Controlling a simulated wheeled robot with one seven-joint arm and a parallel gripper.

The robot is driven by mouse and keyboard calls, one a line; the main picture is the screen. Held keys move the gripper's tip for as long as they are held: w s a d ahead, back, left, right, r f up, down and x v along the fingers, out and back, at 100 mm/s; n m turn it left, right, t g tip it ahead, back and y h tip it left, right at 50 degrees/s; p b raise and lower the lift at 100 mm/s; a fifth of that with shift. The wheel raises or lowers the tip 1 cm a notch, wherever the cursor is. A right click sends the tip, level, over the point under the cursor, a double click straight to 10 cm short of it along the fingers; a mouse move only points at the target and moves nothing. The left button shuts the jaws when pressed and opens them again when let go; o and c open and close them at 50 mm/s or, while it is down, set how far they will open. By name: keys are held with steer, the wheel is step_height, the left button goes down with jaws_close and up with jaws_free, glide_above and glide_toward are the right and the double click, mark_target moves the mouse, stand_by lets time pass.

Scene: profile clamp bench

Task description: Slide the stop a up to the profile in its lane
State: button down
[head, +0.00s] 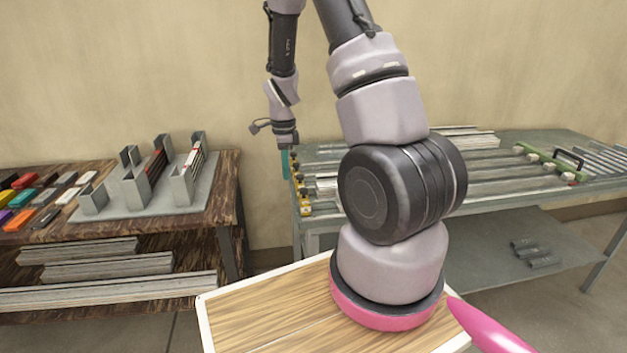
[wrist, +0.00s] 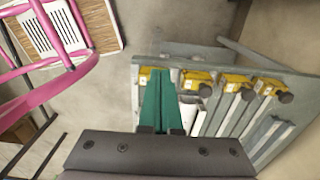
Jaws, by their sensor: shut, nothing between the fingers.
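Several yellow stops with dark knobs sit in a row along the bench's near edge in the wrist view. One (wrist: 198,81) is just right of my fingers, others (wrist: 234,82) (wrist: 272,88) further right; one more is partly behind the fingers. Which is stop a I cannot tell. In the head view the stops (head: 303,191) line the bench's left end. Pale grey bars (wrist: 228,107) run along the lanes; which is the profile is unclear. My gripper (wrist: 160,78), with teal fingers, is shut and empty over the left end of the row. It also shows in the head view (head: 285,165).
The grey metal bench (head: 460,200) has green clamps (head: 548,160) on its far right and a lower shelf. My arm hides its middle. A wooden table (head: 222,195) with a grey rack and coloured blocks stands left, with a floor gap between.

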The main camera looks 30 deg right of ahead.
step_height(320, 180, down, 7)
steer(key=shift+s+d+r, duration=0.1)
steer(key=shift+s+d, duration=0.55)
steer(key=shift+d, duration=1.55)
steer(key=shift+s+d+r, duration=0.1)
steer(key=shift+s+d, duration=0.5)
steer(key=shift+d, duration=1.65)
steer(key=shift+s+d, duration=0.65)
steer(key=shift+d, duration=1.55)
steer(key=shift+s+d, duration=0.15)
steer(key=shift+d, duration=0.4)
steer(key=shift+w+a+r, duration=0.1)
steer(key=shift+w+a, duration=0.15)
steer(key=shift+a, duration=0.6)
step_height(320, 180, up, 7)
steer(key=shift+a, duration=0.1)
